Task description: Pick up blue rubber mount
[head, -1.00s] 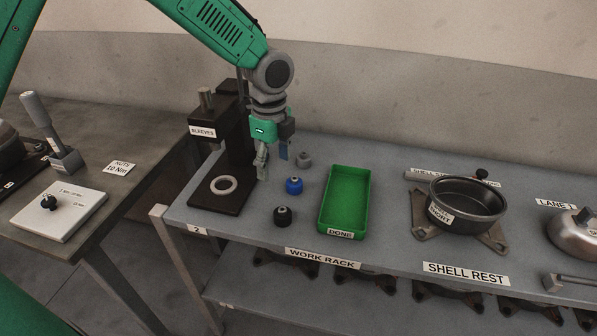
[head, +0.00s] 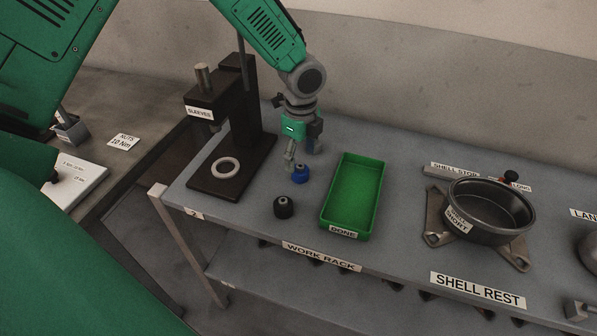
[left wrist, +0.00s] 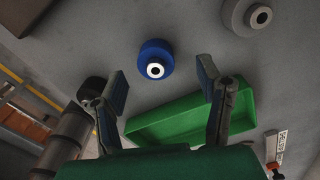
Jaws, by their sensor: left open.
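The blue rubber mount (head: 301,174) stands on the grey work rack, left of the green tray. My left gripper (head: 302,160) is open, pointing down just above and behind the mount in the head view. In the left wrist view the blue mount (left wrist: 154,57) shows its pale centre hole and lies just beyond the gap between the spread fingers (left wrist: 160,82). Nothing is held. Whether a finger touches the mount cannot be told. My right gripper is not in view.
A black mount (head: 283,208) stands in front of the blue one. A grey mount (left wrist: 246,15) shows in the left wrist view. The green DONE tray (head: 324,216) is close on the right. The dark sleeve press (head: 258,150) stands on the left. A black pot (head: 490,210) is farther right.

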